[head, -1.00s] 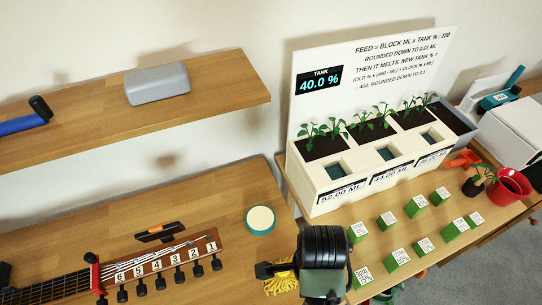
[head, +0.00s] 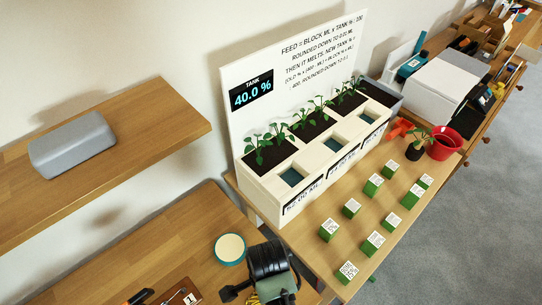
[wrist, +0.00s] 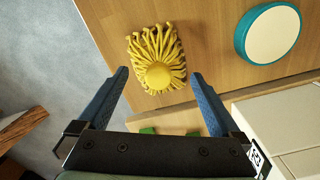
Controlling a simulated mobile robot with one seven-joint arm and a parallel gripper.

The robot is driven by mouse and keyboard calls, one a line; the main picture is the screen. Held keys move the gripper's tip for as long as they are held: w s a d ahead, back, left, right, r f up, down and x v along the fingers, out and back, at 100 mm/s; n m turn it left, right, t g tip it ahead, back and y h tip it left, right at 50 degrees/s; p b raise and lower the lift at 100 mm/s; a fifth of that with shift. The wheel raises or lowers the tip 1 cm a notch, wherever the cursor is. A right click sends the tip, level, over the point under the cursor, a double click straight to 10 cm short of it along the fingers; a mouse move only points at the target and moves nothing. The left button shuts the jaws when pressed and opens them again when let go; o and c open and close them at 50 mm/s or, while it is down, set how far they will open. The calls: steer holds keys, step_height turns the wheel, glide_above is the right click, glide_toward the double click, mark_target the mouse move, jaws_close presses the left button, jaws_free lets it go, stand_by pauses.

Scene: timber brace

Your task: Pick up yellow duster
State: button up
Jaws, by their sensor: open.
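The yellow duster (wrist: 157,58) lies on the wooden tabletop in the wrist view, its strands fanned out around a round yellow knob. My gripper (wrist: 160,76) is open, its two blue fingers apart on either side of the duster's near part in the picture. Nothing is held between them. In the head view only a little of the duster (head: 253,298) shows below my gripper (head: 238,294), and my wrist hides the rest. The height of the fingers above the duster is hard to tell.
A round teal-rimmed pad (head: 230,248) lies beside my gripper. A white planter (head: 262,192) with seedlings and several green blocks (head: 372,243) stand to the right. A wooden shelf (head: 150,160) holding a grey case (head: 72,146) is at the upper left.

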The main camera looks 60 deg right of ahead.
steer(key=f, duration=0.4)
steer(key=shift+s+d+f, duration=0.15)
steer(key=shift+s+f, duration=0.1)
steer(key=shift+f, duration=0.15)
steer(key=c, duration=1.1)
steer(key=shift+r+p, duration=0.35)
steer(key=shift+r, duration=4.7)
